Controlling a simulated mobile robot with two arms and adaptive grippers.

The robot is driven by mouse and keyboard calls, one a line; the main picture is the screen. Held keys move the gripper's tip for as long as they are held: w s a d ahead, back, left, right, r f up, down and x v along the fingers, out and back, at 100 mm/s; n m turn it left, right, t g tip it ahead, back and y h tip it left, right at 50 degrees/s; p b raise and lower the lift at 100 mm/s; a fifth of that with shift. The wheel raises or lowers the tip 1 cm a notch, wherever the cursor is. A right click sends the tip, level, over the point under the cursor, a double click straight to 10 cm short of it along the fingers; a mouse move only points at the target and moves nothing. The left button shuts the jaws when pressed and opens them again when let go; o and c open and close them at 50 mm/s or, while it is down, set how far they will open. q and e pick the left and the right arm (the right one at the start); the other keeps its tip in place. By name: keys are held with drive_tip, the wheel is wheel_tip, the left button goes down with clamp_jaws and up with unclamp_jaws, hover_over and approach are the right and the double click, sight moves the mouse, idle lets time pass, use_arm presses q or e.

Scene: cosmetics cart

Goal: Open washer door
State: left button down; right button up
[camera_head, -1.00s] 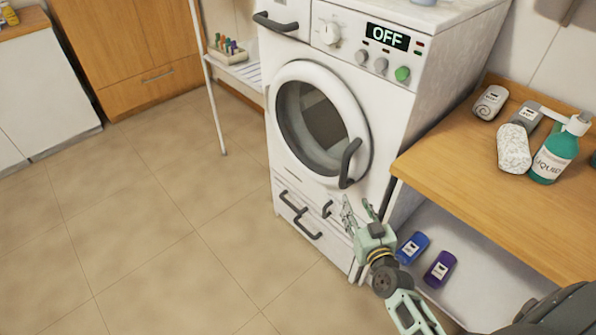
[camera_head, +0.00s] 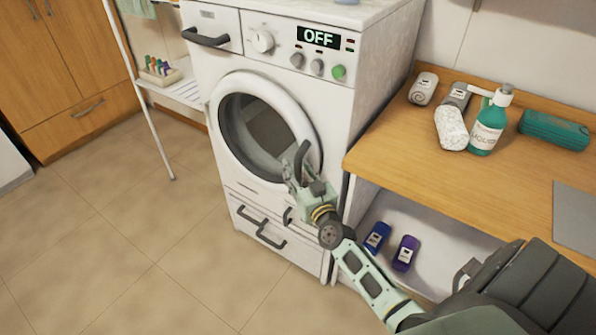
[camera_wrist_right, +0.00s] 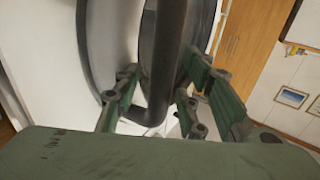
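The white washer (camera_head: 300,95) stands upright with its round door (camera_head: 268,125) closed and its display reading OFF. The dark curved door handle (camera_head: 301,160) is on the right side of the door. My right gripper (camera_head: 291,177) is at the lower part of the handle. In the right wrist view the handle (camera_wrist_right: 162,65) runs down between the two open green fingers of the right gripper (camera_wrist_right: 155,105), with some space visible on the right side. My left gripper is out of view.
Blue and purple bottles (camera_head: 405,253) sit on the shelf below. A white rack (camera_head: 180,90) stands left; the floor in front is clear.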

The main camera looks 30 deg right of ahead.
clamp_jaws()
drive_tip(key=shift+a, duration=0.1)
idle(0.5)
